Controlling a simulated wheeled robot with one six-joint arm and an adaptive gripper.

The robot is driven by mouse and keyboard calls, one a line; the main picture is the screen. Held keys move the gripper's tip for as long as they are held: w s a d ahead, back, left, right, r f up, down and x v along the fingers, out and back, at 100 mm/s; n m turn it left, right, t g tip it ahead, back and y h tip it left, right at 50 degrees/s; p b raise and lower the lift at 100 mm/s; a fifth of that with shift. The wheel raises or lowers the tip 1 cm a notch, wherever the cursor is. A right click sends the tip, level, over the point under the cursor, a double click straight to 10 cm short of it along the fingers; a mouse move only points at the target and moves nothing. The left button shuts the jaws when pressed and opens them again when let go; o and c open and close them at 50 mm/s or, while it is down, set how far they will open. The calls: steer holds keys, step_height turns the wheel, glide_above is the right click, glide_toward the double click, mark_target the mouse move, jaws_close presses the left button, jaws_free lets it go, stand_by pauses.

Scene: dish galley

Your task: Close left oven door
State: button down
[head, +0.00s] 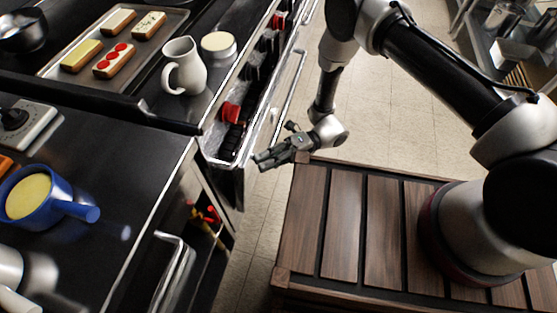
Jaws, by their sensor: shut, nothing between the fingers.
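The steel-edged oven front (222,160) runs diagonally up the middle of the head view, beside the dark counter. A long metal handle bar (291,98) runs along its outer side. I take this to be the oven door's handle; the door's face is seen nearly edge-on, and I cannot tell how far open it is. My gripper (262,160) is shut and empty. It is beside the near end of this handle, fingers pointing left toward the oven front. I cannot tell whether it touches.
Red knobs (231,113) sit along the oven front. A white pitcher (185,68), a pastry tray (60,72) and a blue pan (38,206) stand on the counters. Another metal handle (168,272) sticks out below, near an open shelf.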

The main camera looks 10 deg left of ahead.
mark_target(251, 153)
steer(key=shift+a, duration=0.3)
steer(key=shift+m+t+h, duration=0.3)
steer(key=shift+m+h, duration=0.1)
steer(key=shift+m, duration=0.1)
steer(key=a, duration=0.5)
steer(key=shift+w+r, duration=0.15)
steer(key=shift+r, duration=0.25)
steer(key=shift+w+a+r, duration=0.1)
steer(key=shift+w+a, duration=0.05)
steer(key=shift+a, duration=0.1)
steer(key=d, duration=0.4)
steer(key=v, duration=1)
steer(key=shift+s+d, duration=0.3)
steer(key=shift+d, duration=0.05)
